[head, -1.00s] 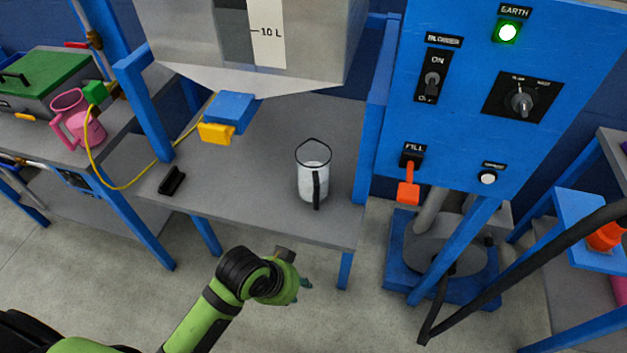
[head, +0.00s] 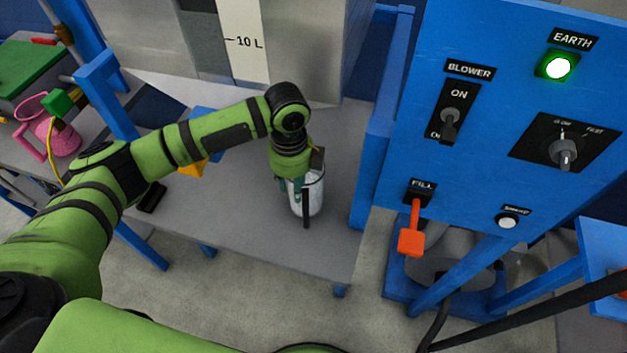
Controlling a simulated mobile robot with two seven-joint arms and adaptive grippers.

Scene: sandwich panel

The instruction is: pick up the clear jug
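The clear jug (head: 313,200) stands upright on the grey bench (head: 262,243) under the tank, with its black handle facing me. My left gripper (head: 296,192) points down at the jug's upper left side, and its teal fingers overlap the rim. My wrist hides the jug's upper left part and most of the fingers. I cannot tell whether the fingers are closed on the jug wall or only beside it. My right gripper is not in view.
A blue panel (head: 480,120) with switches and an orange fill lever (head: 411,241) stands right of the bench. The tank (head: 325,50) is above and behind the jug. A small black object (head: 152,197) lies on the bench.

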